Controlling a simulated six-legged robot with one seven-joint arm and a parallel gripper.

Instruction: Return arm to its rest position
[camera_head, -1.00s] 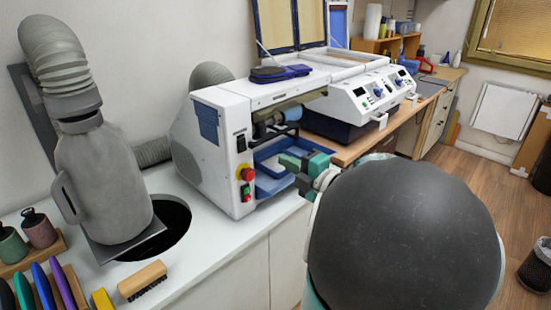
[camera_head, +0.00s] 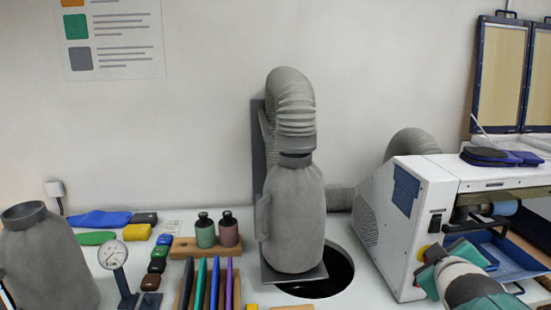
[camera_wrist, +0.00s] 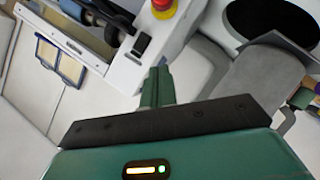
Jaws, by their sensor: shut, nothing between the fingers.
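My gripper (camera_head: 432,268) shows at the lower right of the head view, green and dark, in front of the white machine (camera_head: 400,205). In the wrist view my gripper (camera_wrist: 157,82) has its green fingers together with nothing between them. The machine's white housing (camera_wrist: 140,65) and red stop button (camera_wrist: 163,6) show beyond the fingertips. I cannot tell the exact gap between the fingers and the machine. Most of my arm is outside the head view.

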